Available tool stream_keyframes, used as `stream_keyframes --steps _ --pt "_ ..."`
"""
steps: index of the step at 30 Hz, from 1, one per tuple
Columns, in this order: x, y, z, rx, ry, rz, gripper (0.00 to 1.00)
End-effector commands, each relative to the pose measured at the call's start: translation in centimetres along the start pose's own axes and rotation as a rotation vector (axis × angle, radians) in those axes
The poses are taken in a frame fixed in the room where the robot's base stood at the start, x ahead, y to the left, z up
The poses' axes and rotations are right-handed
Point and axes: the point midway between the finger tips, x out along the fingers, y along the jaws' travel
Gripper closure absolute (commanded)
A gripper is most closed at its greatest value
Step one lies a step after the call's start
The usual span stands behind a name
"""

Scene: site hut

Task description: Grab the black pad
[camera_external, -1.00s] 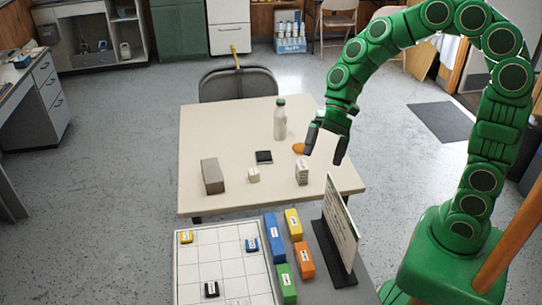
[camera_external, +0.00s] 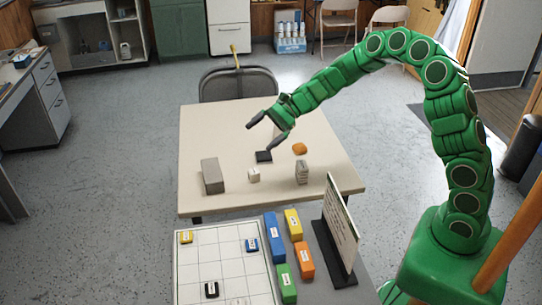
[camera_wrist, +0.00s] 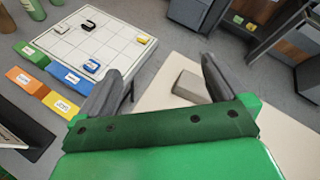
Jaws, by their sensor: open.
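The black pad (camera_external: 264,157) lies flat on the cream table (camera_external: 215,125), near its middle. My gripper (camera_external: 259,136) is open and empty above the table, with its fingertips over and just behind the pad in the external view. One fingertip comes close to the pad in that picture; I cannot tell the exact height between them. In the wrist view my gripper's two dark fingers (camera_wrist: 165,85) stand wide apart with nothing between them but a grey block farther off. The pad does not show in the wrist view.
On the table are a grey block (camera_external: 212,176), a small white cube (camera_external: 254,175), a pale upright block (camera_external: 302,172) and an orange item (camera_external: 300,148). A gridded board (camera_external: 222,262), coloured blocks and a standing sign (camera_external: 341,225) are in front. A chair (camera_external: 238,85) stands behind.

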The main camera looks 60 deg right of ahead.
Motion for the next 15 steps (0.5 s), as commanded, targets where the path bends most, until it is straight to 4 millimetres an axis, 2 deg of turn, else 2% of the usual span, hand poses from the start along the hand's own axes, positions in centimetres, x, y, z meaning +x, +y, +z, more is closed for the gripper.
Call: stream_keyframes --steps 1,6,8,12,15 --pt "-0.1 -0.8 -1.8 0.043 0.003 -0.028 0.00" --pt "-0.8 -3.4 -7.3 0.188 0.010 -0.131 0.00" --pt "-1.2 -4.2 -9.4 0.238 0.014 -0.168 0.00" --pt "-2.4 -5.7 -14.7 0.355 0.030 -0.257 0.00" --pt "-3.3 -6.2 -18.4 0.432 0.041 -0.314 0.00"
